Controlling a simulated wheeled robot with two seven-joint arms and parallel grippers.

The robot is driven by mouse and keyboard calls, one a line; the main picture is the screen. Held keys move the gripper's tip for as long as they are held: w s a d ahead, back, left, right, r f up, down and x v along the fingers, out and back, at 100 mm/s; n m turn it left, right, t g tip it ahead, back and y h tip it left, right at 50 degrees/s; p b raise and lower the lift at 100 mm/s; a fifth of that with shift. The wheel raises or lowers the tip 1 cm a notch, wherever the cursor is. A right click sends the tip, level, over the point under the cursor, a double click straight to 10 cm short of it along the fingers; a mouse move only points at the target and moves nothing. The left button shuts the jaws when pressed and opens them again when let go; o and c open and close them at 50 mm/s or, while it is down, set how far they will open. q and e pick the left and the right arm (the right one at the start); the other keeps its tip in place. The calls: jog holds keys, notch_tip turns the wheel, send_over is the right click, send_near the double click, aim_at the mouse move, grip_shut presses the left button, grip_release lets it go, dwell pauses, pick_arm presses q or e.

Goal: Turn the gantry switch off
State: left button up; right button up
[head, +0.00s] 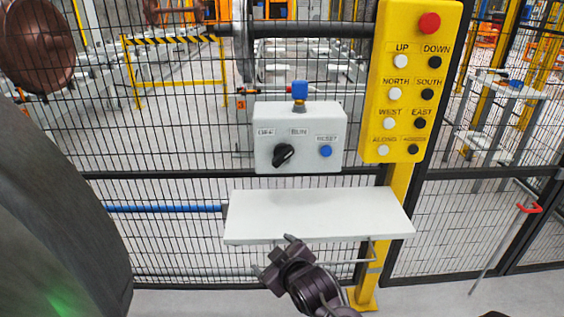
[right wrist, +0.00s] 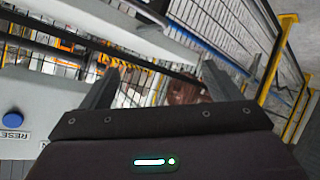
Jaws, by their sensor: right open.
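A pale grey control box (head: 262,140) is mounted on the fence in the middle of the head view. Its black rotary switch (head: 283,155) sits at the lower left of its face, its handle slanting up to the right. Labels above it include RUN; the left one is hard to read. My right gripper (head: 274,254) is below the box, at the front edge of the white shelf, apart from the switch. In the right wrist view its two fingers (right wrist: 160,75) stand wide apart with nothing between them. The switch does not show there. My left gripper is out of view.
A blue RESET button (head: 325,151) is right of the switch and shows in the right wrist view (right wrist: 12,118). A white shelf (head: 318,212) juts out below the box. A yellow button panel (head: 408,80) stands at right. Black mesh fence (head: 180,185) lies behind.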

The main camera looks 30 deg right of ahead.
jog(key=w+d+r+n+t+h, duration=0.1)
jog(key=w+d+r+t+h, duration=0.1)
jog(key=w+d+r+t, duration=0.4)
jog(key=n+t+h, duration=0.2)
send_near(283, 160)
jog(key=x, duration=0.4)
jog(key=p+x, duration=0.1)
jog(key=x, duration=0.5)
jog(key=shift+w+d+r, duration=0.1)
jog(key=shift+w+r, duration=0.05)
jog(key=shift+w, duration=0.2)
jog(key=shift+c, duration=0.2)
jog(key=c, duration=0.9)
